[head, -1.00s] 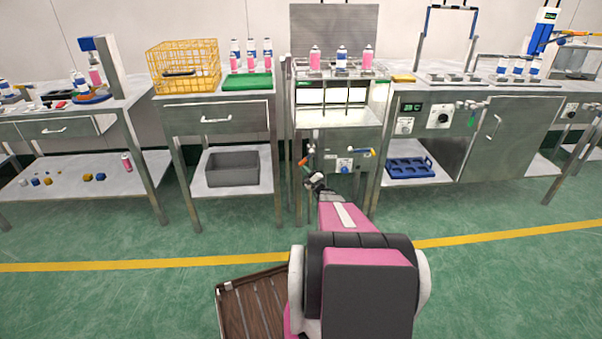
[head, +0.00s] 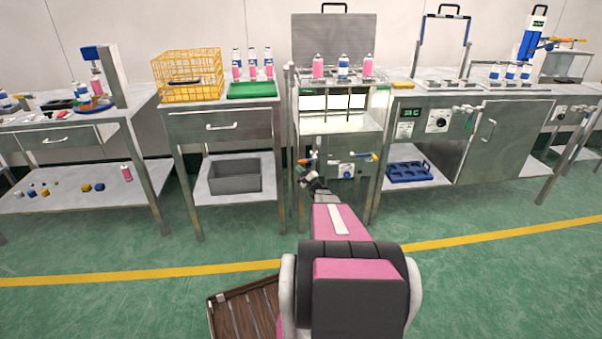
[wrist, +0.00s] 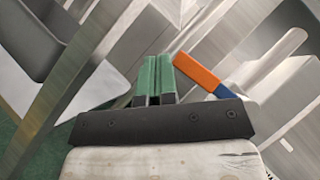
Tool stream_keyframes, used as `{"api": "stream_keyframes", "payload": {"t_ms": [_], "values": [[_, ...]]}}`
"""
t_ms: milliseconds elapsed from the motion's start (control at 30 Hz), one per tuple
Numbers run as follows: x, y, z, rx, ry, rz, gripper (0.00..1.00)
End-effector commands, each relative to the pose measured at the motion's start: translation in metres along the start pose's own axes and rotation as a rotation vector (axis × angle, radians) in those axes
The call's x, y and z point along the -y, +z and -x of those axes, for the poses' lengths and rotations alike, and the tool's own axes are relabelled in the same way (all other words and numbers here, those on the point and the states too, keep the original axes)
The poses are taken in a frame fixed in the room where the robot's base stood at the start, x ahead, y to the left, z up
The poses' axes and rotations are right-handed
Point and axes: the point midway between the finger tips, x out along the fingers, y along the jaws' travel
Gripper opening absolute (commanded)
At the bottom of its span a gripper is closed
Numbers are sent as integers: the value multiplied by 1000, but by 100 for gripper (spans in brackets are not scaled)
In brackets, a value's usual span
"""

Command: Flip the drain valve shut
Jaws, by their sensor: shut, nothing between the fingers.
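A lever with an orange grip and a blue section (wrist: 198,76) shows in the wrist view, just right of my gripper's fingertips. It slants from upper left to lower right; whether the fingers touch it cannot be told. In the head view the small orange lever (head: 304,161) is on the lower left front of the middle steel station. My gripper (wrist: 154,75) has green fingers pressed together with nothing between them. In the head view my gripper (head: 303,168) is small and partly hidden by my arm, close below the orange lever. Which lever is the drain valve is not marked.
A grey bin (head: 234,176) stands on the shelf to the left, a blue tray (head: 408,171) on the shelf to the right. Steel legs flank the station.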

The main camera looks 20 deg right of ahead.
Motion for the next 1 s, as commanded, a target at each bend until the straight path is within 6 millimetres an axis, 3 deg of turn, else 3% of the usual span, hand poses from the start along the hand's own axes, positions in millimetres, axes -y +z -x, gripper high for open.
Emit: {"api": "stream_keyframes", "payload": {"t_ms": [767, 1000], "values": [[4, 5, -4, 1, -1, 0, 0], [-6, -11, 1, 1, 0, -2, 0]]}}
